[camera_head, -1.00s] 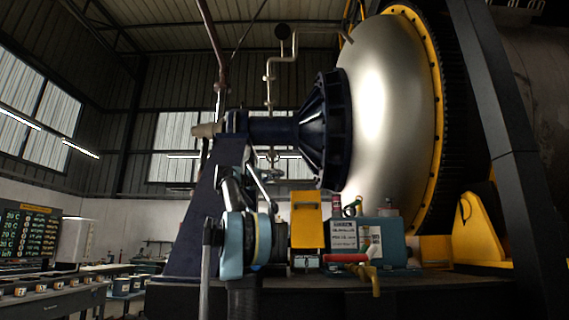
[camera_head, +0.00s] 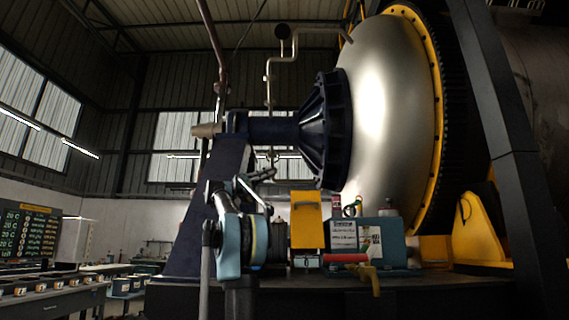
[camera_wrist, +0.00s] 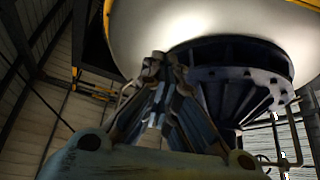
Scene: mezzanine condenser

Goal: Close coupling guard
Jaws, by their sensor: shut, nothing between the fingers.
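A yellow panel (camera_head: 306,222), which appears to be the coupling guard, stands upright on the dark bench, with a dark handle-like mark near its top. In the wrist view my gripper (camera_wrist: 160,60) points up toward the silver dome, and the panel is out of sight.
A blue-green box (camera_head: 385,235) with a white label stands right of the panel. A red-handled valve (camera_head: 350,258) sits at the front. The large silver dome (camera_head: 385,110) and dark blue flange (camera_head: 325,128) rise above. The dark bench (camera_head: 440,285) runs below.

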